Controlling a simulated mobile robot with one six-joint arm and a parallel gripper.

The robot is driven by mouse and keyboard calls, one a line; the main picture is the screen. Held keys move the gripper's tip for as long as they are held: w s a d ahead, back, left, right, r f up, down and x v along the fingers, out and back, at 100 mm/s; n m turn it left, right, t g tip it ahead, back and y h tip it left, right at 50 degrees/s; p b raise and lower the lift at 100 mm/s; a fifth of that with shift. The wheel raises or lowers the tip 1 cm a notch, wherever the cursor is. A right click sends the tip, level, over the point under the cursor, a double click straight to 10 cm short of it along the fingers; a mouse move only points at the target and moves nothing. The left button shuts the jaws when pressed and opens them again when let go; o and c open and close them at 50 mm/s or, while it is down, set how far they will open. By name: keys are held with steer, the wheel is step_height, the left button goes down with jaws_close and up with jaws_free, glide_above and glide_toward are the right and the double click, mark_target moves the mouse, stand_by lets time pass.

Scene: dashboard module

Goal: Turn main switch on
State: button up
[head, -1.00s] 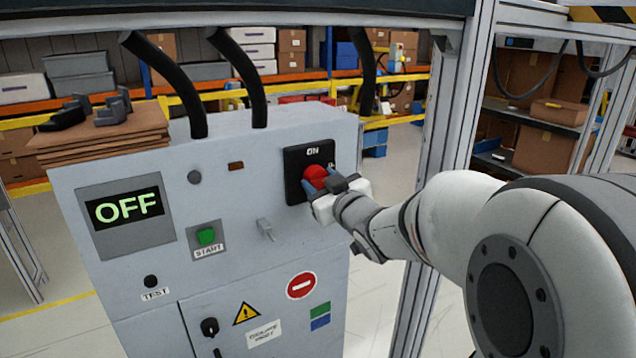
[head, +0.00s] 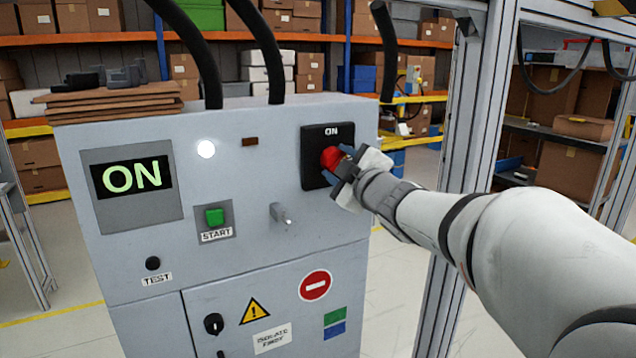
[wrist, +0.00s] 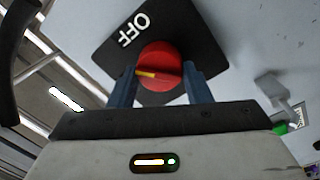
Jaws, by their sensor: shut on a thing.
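The main switch is a red rotary knob (head: 331,158) on a black square plate (head: 313,176) at the upper right of the grey cabinet. The plate reads ON at its top in the head view. My gripper (head: 342,172) is shut on the red knob. In the wrist view the two fingers of my gripper (wrist: 160,88) stand on either side of the knob (wrist: 158,62), which has a yellow pointer mark. The word OFF shows on the plate (wrist: 115,38) there. The display (head: 132,178) reads ON, and a round lamp (head: 205,149) glows white.
A green START button (head: 214,217), a small metal toggle (head: 280,214) and a black TEST button (head: 152,263) sit on the same panel (head: 240,185). A metal frame post (head: 470,150) stands right of the cabinet, close behind my arm.

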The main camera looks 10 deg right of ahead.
steer(key=n+b, duration=0.1)
steer(key=n, duration=0.1)
steer(key=n+b, duration=0.3)
steer(key=shift+f+n+y+b, duration=0.3)
steer(key=shift+n+b, duration=0.1)
steer(key=shift+d+r+n+b, duration=0.1)
steer(key=shift+n+b, duration=1.3)
steer(key=shift+n, duration=0.9)
steer(key=o, duration=1)
steer(key=p+v, duration=0.1)
steer(key=v, duration=0.6)
steer(key=shift+s+d, duration=0.15)
steer(key=shift+s, duration=0.15)
